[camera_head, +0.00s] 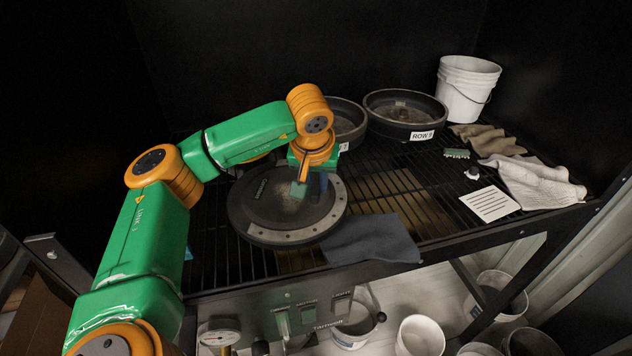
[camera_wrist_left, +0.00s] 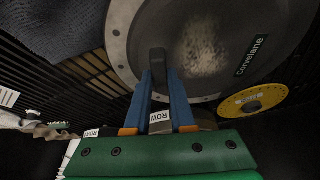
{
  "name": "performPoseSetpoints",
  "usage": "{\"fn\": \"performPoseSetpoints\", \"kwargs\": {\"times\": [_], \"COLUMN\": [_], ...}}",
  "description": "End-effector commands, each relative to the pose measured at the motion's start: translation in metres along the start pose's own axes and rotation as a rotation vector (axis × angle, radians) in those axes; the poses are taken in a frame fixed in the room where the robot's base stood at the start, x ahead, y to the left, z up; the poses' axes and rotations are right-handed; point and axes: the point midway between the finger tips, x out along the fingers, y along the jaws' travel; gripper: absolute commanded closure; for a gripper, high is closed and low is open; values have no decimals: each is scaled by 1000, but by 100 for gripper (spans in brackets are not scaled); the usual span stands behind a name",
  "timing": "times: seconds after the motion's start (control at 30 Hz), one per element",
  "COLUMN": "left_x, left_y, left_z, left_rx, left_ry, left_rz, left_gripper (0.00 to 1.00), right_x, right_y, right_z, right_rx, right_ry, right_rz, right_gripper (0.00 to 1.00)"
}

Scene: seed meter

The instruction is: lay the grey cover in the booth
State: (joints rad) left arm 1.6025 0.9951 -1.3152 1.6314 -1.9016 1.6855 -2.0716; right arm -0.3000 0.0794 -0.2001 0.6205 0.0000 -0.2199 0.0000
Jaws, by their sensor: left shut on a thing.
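The grey cover (camera_head: 262,208) is a wide round dark disc with a lighter rim band, on or just above the slatted rack of the booth (camera_head: 215,250) at centre left. I cannot tell whether it touches the slats. My left gripper (camera_head: 305,190) is above its middle. In the left wrist view the blue fingers of this gripper (camera_wrist_left: 159,85) are shut on the cover's dark upright handle (camera_wrist_left: 158,60). The cover (camera_wrist_left: 190,50) fills the upper right there, with a "Corvelane" label. My right gripper is not in view.
A dark cloth (camera_head: 370,240) lies at the front edge beside the cover. Two round pans (camera_head: 405,130) and a white bucket (camera_head: 468,90) stand behind. Rags (camera_head: 535,182), a brush (camera_head: 457,153) and a white card (camera_head: 489,204) lie right. A yellow disc (camera_wrist_left: 252,100) shows beside the cover.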

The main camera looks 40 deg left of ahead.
Motion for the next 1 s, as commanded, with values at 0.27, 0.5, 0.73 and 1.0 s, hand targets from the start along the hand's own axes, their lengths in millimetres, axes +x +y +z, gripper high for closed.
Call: {"fn": "performPoseSetpoints", "kwargs": {"times": [0.27,0.5,0.73,1.0], "left_x": [6,8,8,-16], "left_y": [0,0,0,1], "left_z": [2,3,3,3], "left_rx": [0,0,0,0], "left_ry": [1,0,0,5], "left_rz": [0,0,0,4], "left_gripper": [100,59,43,43], "right_x": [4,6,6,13], "right_y": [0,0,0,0], "right_z": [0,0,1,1], "right_rx": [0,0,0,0], "right_ry": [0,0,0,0], "right_rz": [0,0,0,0], "right_gripper": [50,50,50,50]}}
